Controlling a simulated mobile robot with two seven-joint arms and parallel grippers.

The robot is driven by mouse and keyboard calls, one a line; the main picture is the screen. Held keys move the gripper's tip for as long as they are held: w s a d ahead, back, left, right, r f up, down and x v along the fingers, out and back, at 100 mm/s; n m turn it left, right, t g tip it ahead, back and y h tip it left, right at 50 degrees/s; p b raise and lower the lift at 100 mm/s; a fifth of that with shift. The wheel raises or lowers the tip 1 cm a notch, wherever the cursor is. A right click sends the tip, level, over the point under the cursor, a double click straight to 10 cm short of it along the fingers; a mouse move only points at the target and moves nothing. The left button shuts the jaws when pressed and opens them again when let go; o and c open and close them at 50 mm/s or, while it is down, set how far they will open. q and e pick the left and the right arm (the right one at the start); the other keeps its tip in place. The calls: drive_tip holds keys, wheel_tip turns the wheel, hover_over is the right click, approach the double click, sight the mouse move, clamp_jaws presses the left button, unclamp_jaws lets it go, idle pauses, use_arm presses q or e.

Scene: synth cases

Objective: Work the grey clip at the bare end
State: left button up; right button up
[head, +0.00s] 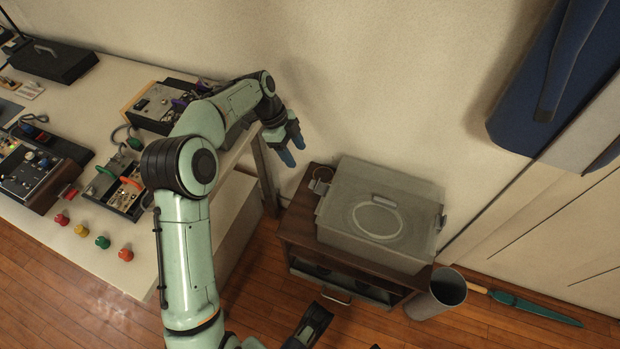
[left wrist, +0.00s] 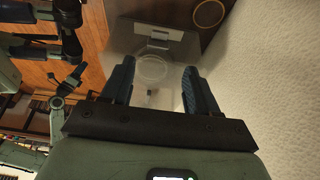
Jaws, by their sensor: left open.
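A grey lidded box (head: 345,225) stands on a small dark wooden cabinet (head: 292,232); its lid has a raised circle and a short pale bar. A small grey clip (head: 441,221) shows at its right end, where no ring lies; I cannot tell its state. Another grey fitting (head: 318,210) sits at the left end, near a thin ring (head: 319,181). My left gripper (head: 292,149) is open and empty, above and left of the box. In the left wrist view the box (left wrist: 178,58) shows between and beyond its fingers (left wrist: 158,80). A dark part, likely my right gripper (head: 310,325), shows at the bottom edge.
A pale workbench (head: 110,270) with electronic units and coloured knobs fills the left. A grey bin (head: 436,294) stands right of the cabinet. A teal-bladed tool (head: 530,306) lies on the floor. Dark blue cloth (head: 570,70) hangs upper right. The wall is close behind the box.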

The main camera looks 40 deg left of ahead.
use_arm(q)
drive_tip(key=b, duration=0.2)
approach(313, 184)
drive_tip(key=f, duration=0.1)
drive_tip(key=b+x, duration=0.1)
drive_tip(key=x, duration=0.5)
drive_tip(key=shift+w+d+f, duration=0.1)
drive_tip(key=shift+d, duration=0.05)
use_arm(e)
drive_tip(key=shift+g, duration=0.4)
drive_tip(key=s+f, duration=0.1)
drive_tip(key=d+f, duration=0.1)
drive_tip(key=f, duration=0.1)
drive_tip(key=s+f, duration=0.1)
drive_tip(key=f, duration=0.1)
drive_tip(key=shift+s+d, duration=0.25)
drive_tip(key=shift+s, duration=0.05)
use_arm(q)
drive_tip(key=c, duration=0.8)
